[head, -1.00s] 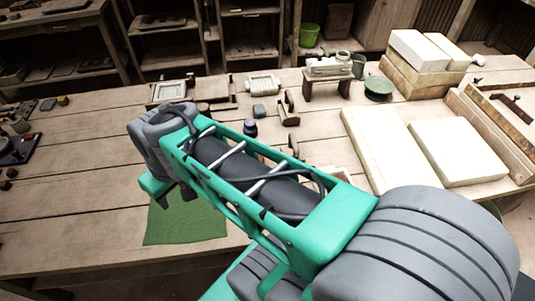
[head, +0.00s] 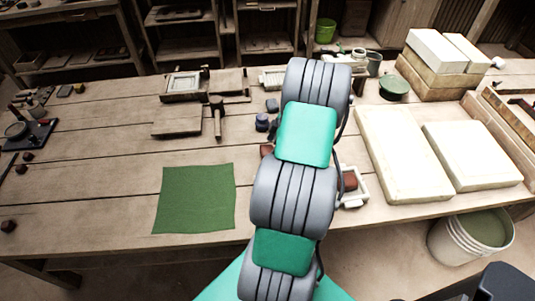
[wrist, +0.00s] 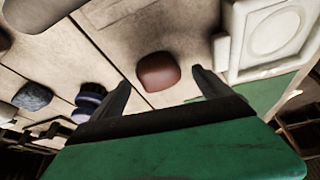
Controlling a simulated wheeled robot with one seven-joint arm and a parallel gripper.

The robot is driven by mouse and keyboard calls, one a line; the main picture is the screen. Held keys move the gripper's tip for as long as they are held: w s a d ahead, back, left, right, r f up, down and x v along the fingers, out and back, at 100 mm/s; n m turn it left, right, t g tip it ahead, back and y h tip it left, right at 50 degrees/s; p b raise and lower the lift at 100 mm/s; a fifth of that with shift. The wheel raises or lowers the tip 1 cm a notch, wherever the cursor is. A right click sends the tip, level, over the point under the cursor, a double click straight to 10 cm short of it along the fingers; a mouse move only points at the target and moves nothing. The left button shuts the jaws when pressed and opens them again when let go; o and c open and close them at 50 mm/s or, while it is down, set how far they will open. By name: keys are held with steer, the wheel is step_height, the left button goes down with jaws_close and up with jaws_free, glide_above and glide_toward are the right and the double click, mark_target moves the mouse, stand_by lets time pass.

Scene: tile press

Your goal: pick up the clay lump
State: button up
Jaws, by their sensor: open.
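The clay lump (wrist: 158,72), a reddish-brown rounded block, lies on the bench in the wrist view. My gripper (wrist: 163,90) is open, with one dark finger on each side of the lump in the picture. I see no contact between fingers and lump, and the height of the fingers above the bench is hard to judge. In the head view my own arm hides the gripper. A small reddish-brown patch (head: 266,150) shows at the arm's left edge there, perhaps the lump, mostly hidden.
A white mould with a round recess (wrist: 270,35) lies right of the lump. A dark blue jar (wrist: 90,98) and a grey lump (wrist: 32,96) stand left. A green mat (head: 195,199) lies on clear bench; white slabs (head: 403,150) lie right.

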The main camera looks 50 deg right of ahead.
steer(key=x, duration=0.2)
steer(key=shift+w+f, duration=0.15)
steer(key=shift+f, duration=0.1)
steer(key=shift+c, duration=0.3)
steer(key=c, duration=1.7)
